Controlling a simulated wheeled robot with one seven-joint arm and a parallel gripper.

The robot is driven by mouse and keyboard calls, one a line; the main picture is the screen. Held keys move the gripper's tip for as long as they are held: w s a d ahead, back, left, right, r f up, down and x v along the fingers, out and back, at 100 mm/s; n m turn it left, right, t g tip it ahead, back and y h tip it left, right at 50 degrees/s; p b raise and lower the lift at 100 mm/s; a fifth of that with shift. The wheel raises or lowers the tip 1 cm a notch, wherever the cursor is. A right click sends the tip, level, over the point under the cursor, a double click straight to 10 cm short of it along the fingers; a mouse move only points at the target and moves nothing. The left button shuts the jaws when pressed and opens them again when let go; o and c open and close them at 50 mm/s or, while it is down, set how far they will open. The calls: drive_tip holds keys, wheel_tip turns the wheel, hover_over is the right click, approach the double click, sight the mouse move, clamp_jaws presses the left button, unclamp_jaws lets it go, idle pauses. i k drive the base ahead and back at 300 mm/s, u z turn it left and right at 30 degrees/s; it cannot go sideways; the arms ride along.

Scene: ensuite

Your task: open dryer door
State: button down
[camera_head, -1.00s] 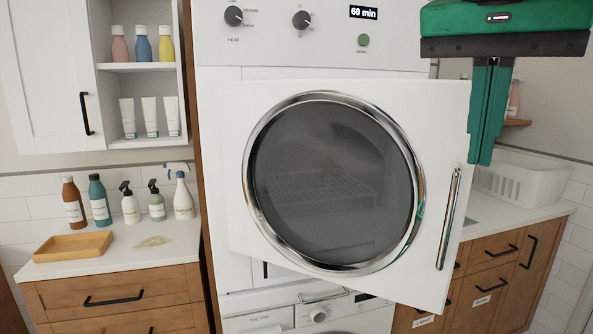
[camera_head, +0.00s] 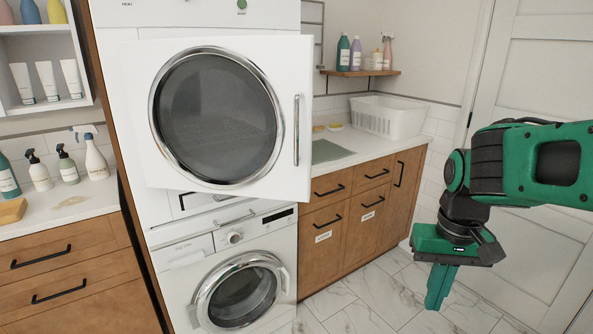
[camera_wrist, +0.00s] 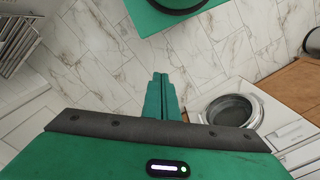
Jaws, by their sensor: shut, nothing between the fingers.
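The dryer door (camera_head: 282,70) is white with a round dark window in a chrome ring. It stands ajar, swung out from the dryer body (camera_head: 122,75) toward me. Its upright chrome handle (camera_head: 297,130) is on the right edge of the door. My gripper (camera_head: 436,300) is at the lower right in the head view, well clear of the handle, with its green fingers shut and empty, pointing down. The fingers also show in the wrist view (camera_wrist: 161,92), over the floor. The inside of the dryer is hidden behind the door.
A front-loading washer (camera_head: 200,270) stands below the dryer. Wooden cabinets (camera_head: 345,240) with a counter and a white basket (camera_head: 392,117) are to the right. Marble-tiled floor (camera_head: 365,300) is clear in front of them. A white room door (camera_head: 520,80) is behind my arm.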

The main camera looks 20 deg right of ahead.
sight(221, 115)
drive_tip(key=k, duration=0.8)
drive_tip(key=z, duration=1.3)
drive_tip(key=i, duration=2.05)
drive_tip(key=u, duration=1.25)
